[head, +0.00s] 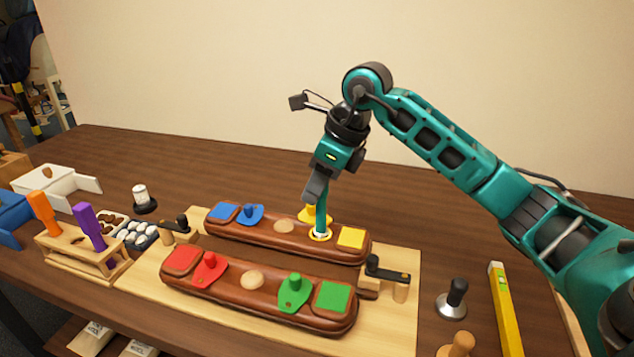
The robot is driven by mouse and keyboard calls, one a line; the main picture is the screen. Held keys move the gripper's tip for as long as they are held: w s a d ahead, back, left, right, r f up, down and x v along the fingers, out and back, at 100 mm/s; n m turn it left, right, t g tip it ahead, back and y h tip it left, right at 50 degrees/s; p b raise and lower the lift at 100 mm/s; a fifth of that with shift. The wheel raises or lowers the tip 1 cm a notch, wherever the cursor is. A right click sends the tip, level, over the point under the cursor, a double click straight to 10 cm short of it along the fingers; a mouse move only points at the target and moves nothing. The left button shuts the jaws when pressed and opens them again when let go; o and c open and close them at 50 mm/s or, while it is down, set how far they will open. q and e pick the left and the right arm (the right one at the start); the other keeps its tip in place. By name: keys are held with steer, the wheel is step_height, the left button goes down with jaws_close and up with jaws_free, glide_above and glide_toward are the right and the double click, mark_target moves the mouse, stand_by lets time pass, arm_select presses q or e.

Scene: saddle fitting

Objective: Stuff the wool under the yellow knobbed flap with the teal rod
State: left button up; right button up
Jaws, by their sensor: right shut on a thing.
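Something white shows in the opening around the rod's tip; how deep the tip reaches is hidden. The yellow knobbed flap (307,217) sits just behind the rod and is partly hidden by it; it appears turned aside from the opening. White wool balls (137,235) lie in a compartmented tray at left. My left gripper is not in view.
The front leather panel (225,283) has red and green knobbed flaps. Dark-handled clamps (385,271) stand at both ends of the wooden board (405,262). A wooden rack (80,258) at left holds orange and purple handles. A black-handled stamp (454,298) and yellow level (505,310) lie at right.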

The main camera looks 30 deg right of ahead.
steer(key=shift+f+b, duration=0.5)
steer(key=shift+f, duration=0.2)
steer(key=shift+f, duration=0.3)
stand_by(0.6)
steer(key=shift+r+p, duration=2.9)
steer(key=shift+r, duration=1.2)
steer(key=shift+s+f, duration=0.1)
